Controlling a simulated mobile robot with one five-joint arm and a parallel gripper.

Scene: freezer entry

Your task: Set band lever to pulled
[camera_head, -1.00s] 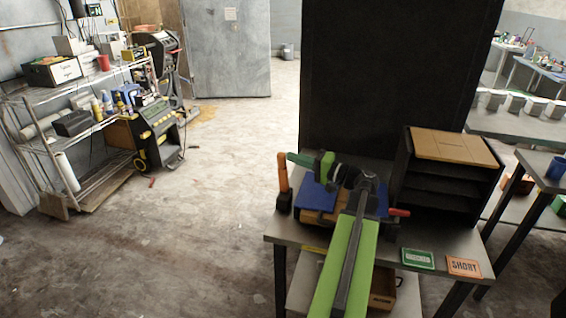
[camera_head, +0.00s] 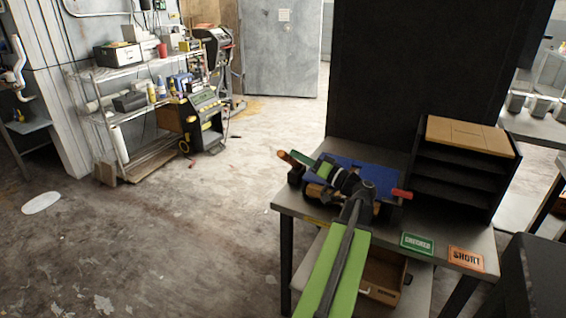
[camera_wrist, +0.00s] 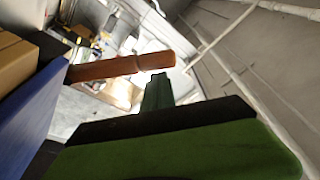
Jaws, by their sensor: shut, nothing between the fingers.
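An orange lever (camera_head: 287,158) is at the left end of the blue-topped device (camera_head: 365,172) on the metal table; I take it as the band lever. It leans to the left in the head view. In the wrist view the orange lever (camera_wrist: 120,67) lies nearly level across the picture, its free end just beyond my fingertips. My gripper (camera_head: 303,158), green and black, is shut and empty, close beside the lever. It also shows in the wrist view (camera_wrist: 158,88). I cannot tell whether it touches the lever. A red handle (camera_head: 402,194) sticks out at the device's right side.
A black shelf unit (camera_head: 462,165) stands right of the device. A green "CHECKED" card (camera_head: 417,243) and an orange "SHORT" card (camera_head: 466,259) lie at the table front. An open box (camera_head: 383,276) sits below. Floor to the left is mostly clear.

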